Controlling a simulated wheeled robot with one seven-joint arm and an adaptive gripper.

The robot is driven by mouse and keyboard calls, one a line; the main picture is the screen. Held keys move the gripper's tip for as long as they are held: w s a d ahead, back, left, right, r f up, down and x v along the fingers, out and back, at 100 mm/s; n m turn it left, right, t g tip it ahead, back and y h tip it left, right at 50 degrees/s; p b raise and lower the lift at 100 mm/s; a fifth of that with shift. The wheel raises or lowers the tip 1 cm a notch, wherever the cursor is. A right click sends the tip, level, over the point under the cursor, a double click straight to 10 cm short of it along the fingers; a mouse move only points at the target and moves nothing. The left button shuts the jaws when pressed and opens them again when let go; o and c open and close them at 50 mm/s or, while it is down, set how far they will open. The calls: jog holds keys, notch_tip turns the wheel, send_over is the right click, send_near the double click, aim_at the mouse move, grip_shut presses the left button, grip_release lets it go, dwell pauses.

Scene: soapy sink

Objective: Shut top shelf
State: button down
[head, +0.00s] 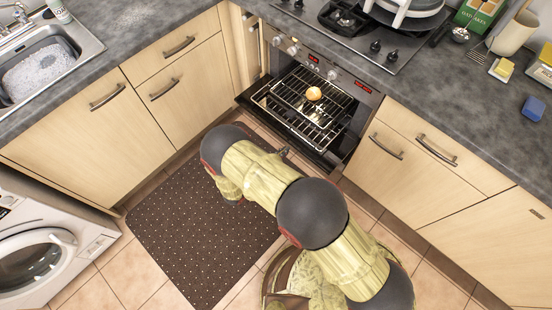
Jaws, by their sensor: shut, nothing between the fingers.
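The oven (318,64) is under the hob, with its door (322,157) lowered open. Wire shelves stand in the opening. The top shelf (338,108) is slid part way out over the door. A small round orange-brown item (314,94) rests on it. My arm reaches from the bottom right and bends in front of the oven. My gripper (284,152) is mostly hidden behind my own arm; only a small dark tip shows near the lowered door's front edge. It is shut and empty. I cannot tell whether it touches the door.
A dark dotted mat (190,235) covers the tiled floor. A washing machine (45,250) stands at the left. Wooden cupboards (115,115) flank the oven. The sink (45,65) is top left; sponges (533,108) lie on the right worktop.

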jog(key=b+x, duration=0.2)
jog(key=x, duration=0.5)
